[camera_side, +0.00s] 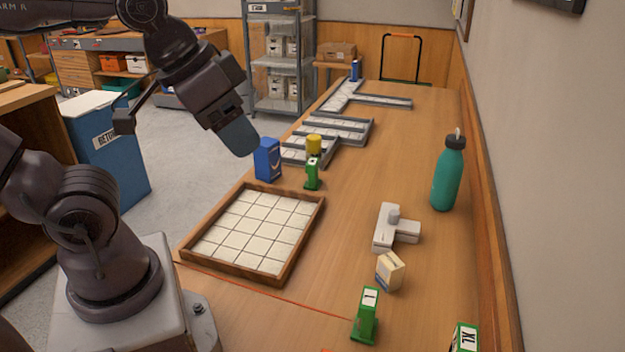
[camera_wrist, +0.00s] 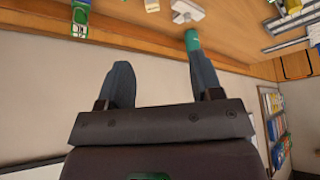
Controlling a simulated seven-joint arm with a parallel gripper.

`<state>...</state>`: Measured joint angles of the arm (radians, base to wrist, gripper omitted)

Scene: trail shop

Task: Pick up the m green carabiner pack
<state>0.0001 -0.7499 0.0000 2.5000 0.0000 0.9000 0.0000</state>
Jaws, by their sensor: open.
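Several green packs stand on the wooden table. One small green pack (camera_side: 312,174) is just beyond the tray, in front of a yellow cylinder; its label is too small to read. A green pack marked L (camera_side: 366,318) is at the near edge, and one marked XL (camera_side: 465,338) is at the bottom right, partly cut off. A green pack (camera_wrist: 80,18) also shows in the wrist view; I cannot tell its size. My gripper (camera_side: 238,140) is raised left of the blue box and apart from the packs. In the wrist view my gripper (camera_wrist: 157,68) is open and empty.
A wooden tray with white squares (camera_side: 318,204) lies empty nearby. A blue box (camera_side: 267,160) and the yellow cylinder (camera_side: 314,145) stand behind it. A teal bottle (camera_side: 447,178), grey T-shaped piece (camera_side: 408,231) and cream box (camera_side: 390,270) are on the right. Grey dividers (camera_side: 345,128) lie farther back.

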